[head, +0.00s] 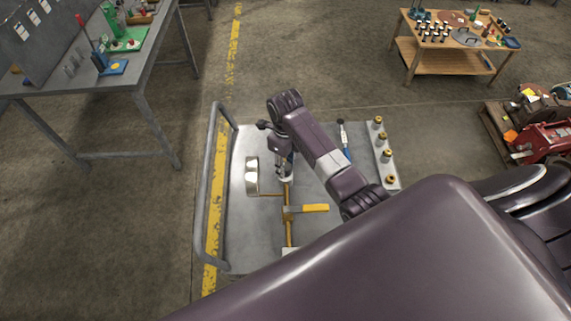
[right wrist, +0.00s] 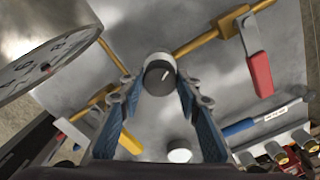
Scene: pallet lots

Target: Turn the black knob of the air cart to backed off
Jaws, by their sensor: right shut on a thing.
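The black knob (right wrist: 158,77) shows in the right wrist view, with a pale collar behind it and a white mark on its face. My right gripper (right wrist: 159,82) has its two blue-padded fingers on either side of the knob, shut on it. In the head view my right gripper (head: 286,168) is over the middle of the air cart (head: 240,225), and hides the knob there. A brass pipe (right wrist: 192,42) runs behind the knob. My left gripper is not in view.
A round gauge (right wrist: 42,65) is close at left in the wrist view, and a red lever (right wrist: 259,74) at right. A yellow lever (head: 308,208) and brass fittings (head: 387,153) are on the cart. A workbench (head: 150,75) stands at left, a wooden table (head: 450,65) at back right.

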